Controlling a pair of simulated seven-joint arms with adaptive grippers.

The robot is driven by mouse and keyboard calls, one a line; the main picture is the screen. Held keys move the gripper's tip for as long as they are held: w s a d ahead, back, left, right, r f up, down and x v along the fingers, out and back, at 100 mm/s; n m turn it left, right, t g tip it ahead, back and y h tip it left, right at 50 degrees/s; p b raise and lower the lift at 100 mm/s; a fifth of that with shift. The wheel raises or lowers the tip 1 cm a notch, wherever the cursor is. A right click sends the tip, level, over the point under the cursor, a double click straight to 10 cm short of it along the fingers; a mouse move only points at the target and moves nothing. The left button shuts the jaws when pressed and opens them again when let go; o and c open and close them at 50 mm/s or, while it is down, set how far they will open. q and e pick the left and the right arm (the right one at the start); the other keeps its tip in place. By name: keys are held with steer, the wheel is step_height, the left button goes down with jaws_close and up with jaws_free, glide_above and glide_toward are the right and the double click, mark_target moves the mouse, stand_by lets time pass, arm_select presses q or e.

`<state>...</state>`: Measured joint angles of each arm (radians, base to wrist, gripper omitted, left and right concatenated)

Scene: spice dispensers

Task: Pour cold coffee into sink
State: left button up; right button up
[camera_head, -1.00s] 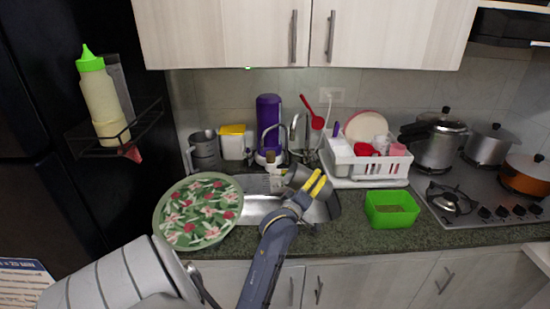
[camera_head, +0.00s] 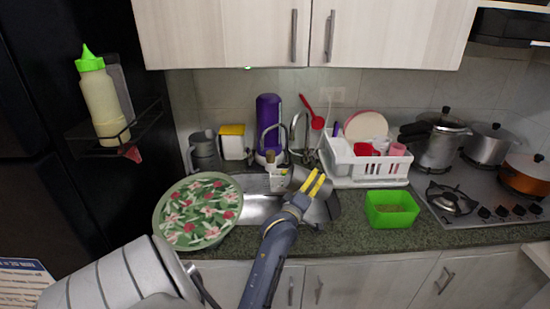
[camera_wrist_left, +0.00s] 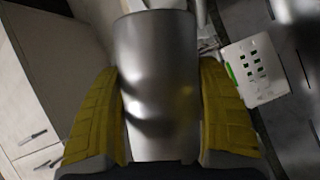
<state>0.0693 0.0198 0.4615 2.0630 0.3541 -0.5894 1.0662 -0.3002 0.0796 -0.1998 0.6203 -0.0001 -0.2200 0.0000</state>
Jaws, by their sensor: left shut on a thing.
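My left gripper (camera_head: 315,184), with yellow finger pads, is over the sink (camera_head: 258,209). It is shut on a silver metal cup (camera_head: 300,178), which is partly hidden behind the fingers in the head view. In the left wrist view the cup (camera_wrist_left: 158,75) sits between the two yellow pads, which press on its sides. In the head view the cup looks tilted over the basin. I cannot see inside the cup, and no liquid shows. My right gripper is not in view.
A flowered plate (camera_head: 197,211) covers the sink's left side. A white dish rack (camera_head: 368,165) stands behind right, with a green container (camera_head: 392,208) in front. A faucet (camera_head: 298,135) and purple bottle (camera_head: 268,125) stand behind the sink. A grey jug (camera_head: 203,150) is at back left.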

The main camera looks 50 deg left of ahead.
mark_target(303, 176)
arm_select(q)
steer(key=shift+n, duration=0.4)
steer(key=shift+s+a+r+n+t+y, duration=0.3)
steer(key=shift+s+a+r+n+t, duration=0.3)
steer(key=shift+n, duration=0.4)
stand_by(0.4)
steer(key=shift+s+a+r+n+y, duration=0.25)
steer(key=shift+r+n+y, duration=0.25)
steer(key=shift+n, duration=0.3)
steer(key=shift+s+a+r+n+y, duration=0.1)
steer(key=shift+s+r+n+y, duration=0.2)
steer(key=shift+r+n, duration=0.4)
steer(key=f+m, duration=0.1)
steer(key=w+d+f+m+h, duration=0.1)
steer(key=m, duration=0.1)
steer(key=w+f+m+h, duration=0.1)
steer(key=shift+d+f+m+g, duration=0.15)
steer(key=shift+d+m+g, duration=0.1)
steer(key=shift+m+g, duration=0.05)
steer(key=shift+w+d+f, duration=0.15)
steer(key=shift+d+f, duration=0.05)
steer(key=shift+m, duration=0.3)
